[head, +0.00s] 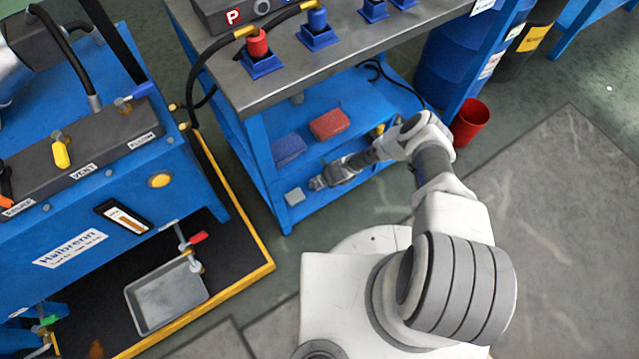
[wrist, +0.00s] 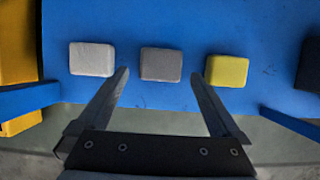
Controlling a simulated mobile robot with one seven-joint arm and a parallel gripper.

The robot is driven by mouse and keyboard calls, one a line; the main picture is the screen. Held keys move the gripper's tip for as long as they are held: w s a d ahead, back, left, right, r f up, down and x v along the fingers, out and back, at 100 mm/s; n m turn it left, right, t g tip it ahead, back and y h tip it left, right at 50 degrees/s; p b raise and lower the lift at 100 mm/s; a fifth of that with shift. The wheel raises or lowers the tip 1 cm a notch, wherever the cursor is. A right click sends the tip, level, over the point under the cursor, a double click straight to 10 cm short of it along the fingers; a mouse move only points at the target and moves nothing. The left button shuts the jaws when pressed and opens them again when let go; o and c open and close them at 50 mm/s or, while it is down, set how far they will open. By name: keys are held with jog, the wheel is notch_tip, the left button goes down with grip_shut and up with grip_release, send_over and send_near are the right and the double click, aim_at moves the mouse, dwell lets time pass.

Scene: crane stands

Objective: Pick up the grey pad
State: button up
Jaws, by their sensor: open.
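The grey pad (wrist: 161,64) is a small rounded block lying on the blue lower shelf (wrist: 130,95), in the middle of the wrist view. It sits between a whitish pad (wrist: 91,58) on the left and a yellow pad (wrist: 226,71) on the right. My gripper (wrist: 160,74) is open and empty. In the wrist view its fingertips appear on either side of the grey pad; I cannot tell whether they are level with it. In the head view my gripper (head: 318,183) is at the shelf's front edge, and the grey pad is not distinguishable there, apparently hidden by my gripper.
The bench top (head: 300,80) overhangs the shelf. A blue leg (head: 262,165) stands at the left, and a red bucket (head: 470,122) is on the floor at the right.

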jog(key=b+x, duration=0.2)
jog(key=x, duration=0.2)
jog(key=shift+f+b, duration=0.35)
jog(key=shift+w, duration=0.1)
jog(key=shift+c, duration=0.3)
jog(key=shift+r, duration=0.1)
jog(key=c, duration=1.1)
jog(key=shift+d+r, duration=0.1)
